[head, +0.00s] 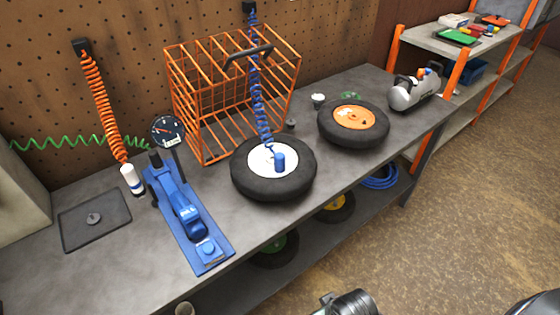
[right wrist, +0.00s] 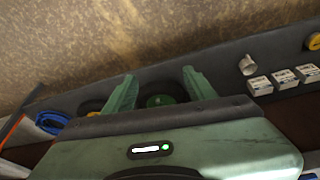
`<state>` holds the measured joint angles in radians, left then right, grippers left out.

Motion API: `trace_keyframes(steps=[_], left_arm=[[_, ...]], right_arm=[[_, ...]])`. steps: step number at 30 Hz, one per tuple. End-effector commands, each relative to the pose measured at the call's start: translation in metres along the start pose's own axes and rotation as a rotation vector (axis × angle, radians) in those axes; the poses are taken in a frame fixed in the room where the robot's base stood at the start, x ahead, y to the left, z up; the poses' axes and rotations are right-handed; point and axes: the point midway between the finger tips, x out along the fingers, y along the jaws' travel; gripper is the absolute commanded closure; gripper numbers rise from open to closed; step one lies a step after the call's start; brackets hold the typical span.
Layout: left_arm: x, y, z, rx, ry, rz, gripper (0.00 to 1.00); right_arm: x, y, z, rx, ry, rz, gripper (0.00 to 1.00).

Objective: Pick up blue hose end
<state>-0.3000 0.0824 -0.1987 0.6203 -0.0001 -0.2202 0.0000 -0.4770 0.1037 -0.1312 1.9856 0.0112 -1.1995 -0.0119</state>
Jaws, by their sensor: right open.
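The blue coiled hose (head: 257,85) hangs from the pegboard wall in the head view. Its lower end, the blue hose end (head: 280,162), is a short blue cylinder over the white hub of a black wheel (head: 243,183) lying on the bench. I cannot tell whether it touches the hub. My right gripper (right wrist: 160,77) shows in the right wrist view with its two green fingers apart and nothing between them. It points down at the lower shelf and floor, and the hose end is not in that view. My left gripper is not in view.
An orange wire cage (head: 185,100) stands behind the wheel. An orange-hubbed wheel (head: 381,128) lies to its right, and a blue jack (head: 183,208) to its left. An orange coiled hose (head: 100,105) with a white end hangs farther left. Wheels lie on the lower shelf.

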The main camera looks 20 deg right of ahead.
Motion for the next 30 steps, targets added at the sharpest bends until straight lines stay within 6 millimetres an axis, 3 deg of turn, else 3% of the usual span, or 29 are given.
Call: trace_keyframes(steps=[3,6,21,25,30], left_arm=[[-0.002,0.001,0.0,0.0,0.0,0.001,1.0],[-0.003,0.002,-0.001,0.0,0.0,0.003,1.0],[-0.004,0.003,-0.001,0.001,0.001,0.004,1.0],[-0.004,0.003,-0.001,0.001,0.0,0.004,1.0],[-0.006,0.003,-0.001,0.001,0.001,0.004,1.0]], right_arm=[[-0.035,0.005,-0.039,0.004,0.081,0.0,0.44],[-0.058,0.011,-0.08,0.005,0.172,0.001,0.44],[-0.104,0.055,-0.31,0.04,0.733,0.011,0.44],[-0.117,0.065,-0.35,0.055,0.839,0.02,0.44],[-0.115,0.069,-0.375,0.064,0.881,0.023,0.44]])
